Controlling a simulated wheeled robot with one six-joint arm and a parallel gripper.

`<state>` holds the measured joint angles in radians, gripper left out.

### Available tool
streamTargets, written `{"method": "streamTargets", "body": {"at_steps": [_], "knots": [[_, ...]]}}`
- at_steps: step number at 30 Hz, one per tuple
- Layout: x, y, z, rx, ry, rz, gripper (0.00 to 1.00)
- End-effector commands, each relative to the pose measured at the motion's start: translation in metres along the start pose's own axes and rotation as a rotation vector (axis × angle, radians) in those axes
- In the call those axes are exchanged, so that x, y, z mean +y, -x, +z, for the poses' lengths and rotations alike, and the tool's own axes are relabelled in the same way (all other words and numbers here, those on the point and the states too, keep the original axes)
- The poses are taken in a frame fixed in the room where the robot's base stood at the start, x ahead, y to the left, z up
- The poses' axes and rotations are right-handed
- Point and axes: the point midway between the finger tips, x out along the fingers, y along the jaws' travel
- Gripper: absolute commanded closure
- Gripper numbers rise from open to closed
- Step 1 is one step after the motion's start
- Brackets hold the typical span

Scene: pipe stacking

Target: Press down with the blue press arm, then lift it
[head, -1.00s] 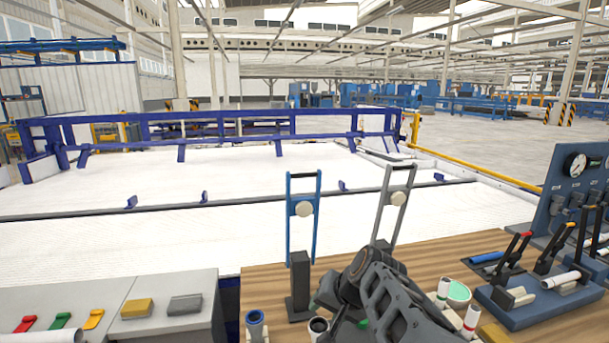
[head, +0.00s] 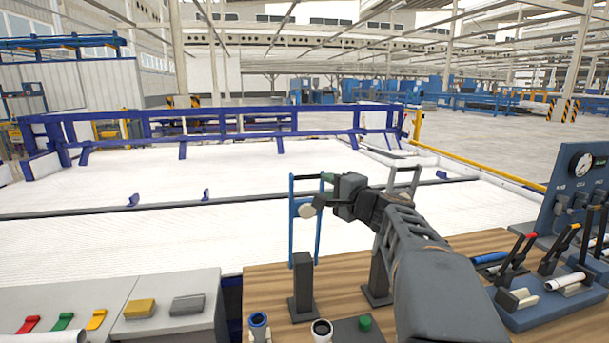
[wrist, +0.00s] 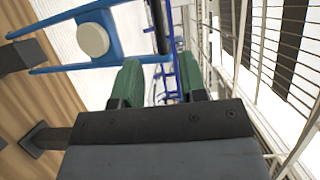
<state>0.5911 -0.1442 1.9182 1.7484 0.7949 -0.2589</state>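The blue press arm (head: 291,235) stands upright on a dark post on the wooden bench, with a round pale disc (head: 306,211) on it. My gripper (head: 325,190) is at the upper part of its frame and hides some of it. In the wrist view the blue press arm (wrist: 93,40) comes in from the left, and its dark handle bar (wrist: 158,25) lies beyond my fingertips, roughly in line with the gap between them. My two green fingers (wrist: 160,78) are apart with nothing clamped. I cannot tell whether they touch the frame.
A grey press arm (head: 404,180) stands just right, partly hidden by my arm. Two short pipes (head: 258,322) (head: 321,330) stand at the bench front. A blue gauge panel (head: 575,190) and levers (head: 515,255) are at the right. A grey console (head: 165,290) is at the left.

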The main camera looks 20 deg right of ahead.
Motion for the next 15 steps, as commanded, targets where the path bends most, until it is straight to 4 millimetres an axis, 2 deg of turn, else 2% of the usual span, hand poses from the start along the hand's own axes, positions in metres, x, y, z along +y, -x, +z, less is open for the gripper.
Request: {"method": "streamTargets", "body": {"at_steps": [1,6,15], "knots": [[-0.002,-0.012,0.001,-0.005,-0.002,0.004,0.61],[-0.002,-0.044,0.003,-0.006,-0.001,0.004,0.61],[-0.001,-0.084,0.003,-0.005,-0.001,0.003,0.61]]}}
